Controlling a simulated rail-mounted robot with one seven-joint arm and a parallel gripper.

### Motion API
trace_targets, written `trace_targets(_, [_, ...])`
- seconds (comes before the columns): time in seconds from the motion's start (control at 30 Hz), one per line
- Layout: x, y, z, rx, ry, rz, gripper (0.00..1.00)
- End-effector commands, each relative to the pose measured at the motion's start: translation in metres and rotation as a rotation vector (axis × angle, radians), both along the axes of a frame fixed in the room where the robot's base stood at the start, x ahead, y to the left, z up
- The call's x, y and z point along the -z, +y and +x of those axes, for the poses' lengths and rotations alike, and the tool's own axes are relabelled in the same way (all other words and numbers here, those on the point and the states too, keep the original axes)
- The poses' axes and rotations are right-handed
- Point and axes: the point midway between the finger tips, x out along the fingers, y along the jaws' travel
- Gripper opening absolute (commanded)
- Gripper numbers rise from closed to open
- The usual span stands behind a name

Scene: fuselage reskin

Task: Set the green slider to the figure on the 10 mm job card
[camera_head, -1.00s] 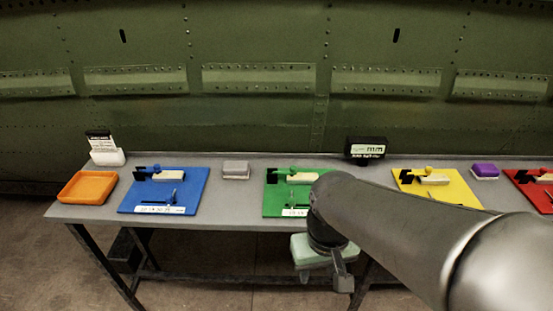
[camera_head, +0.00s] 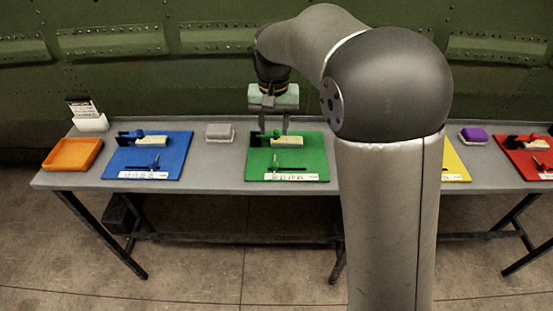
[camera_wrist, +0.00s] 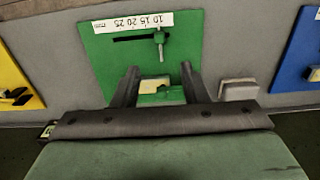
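The green board (camera_head: 313,150) lies on the bench in the head view and also fills the upper middle of the wrist view (camera_wrist: 102,58). It carries a white number scale (camera_wrist: 125,22), a dark slot beside it, and a green slider (camera_wrist: 160,37) with a pin. The slider stands near the slot's right end in the wrist view. The exact reading is too small to tell. My gripper (camera_head: 276,128) is above the board's far part, its fingers (camera_wrist: 160,69) open, apart from the slider. A cream block (camera_wrist: 155,85) with green parts shows between them. A white card (camera_head: 79,107) stands far left; its text is unreadable.
The blue board (camera_head: 180,150), orange tray (camera_head: 72,155) and grey block (camera_head: 219,131) lie to the left. The yellow board (camera_head: 455,165), purple block (camera_head: 473,133) and red board (camera_head: 525,158) lie to the right. The green panel wall stands behind. My arm covers the bench right of centre.

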Motion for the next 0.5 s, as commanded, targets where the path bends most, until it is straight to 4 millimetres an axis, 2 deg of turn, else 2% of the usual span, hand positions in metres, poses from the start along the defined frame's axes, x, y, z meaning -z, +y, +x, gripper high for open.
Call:
trace_targets(0.3, [0.071, 0.000, -0.001, 0.001, 0.004, -0.001, 0.40])
trace_targets(0.5, [0.107, -0.001, -0.001, 0.000, 0.002, -0.001, 0.40])
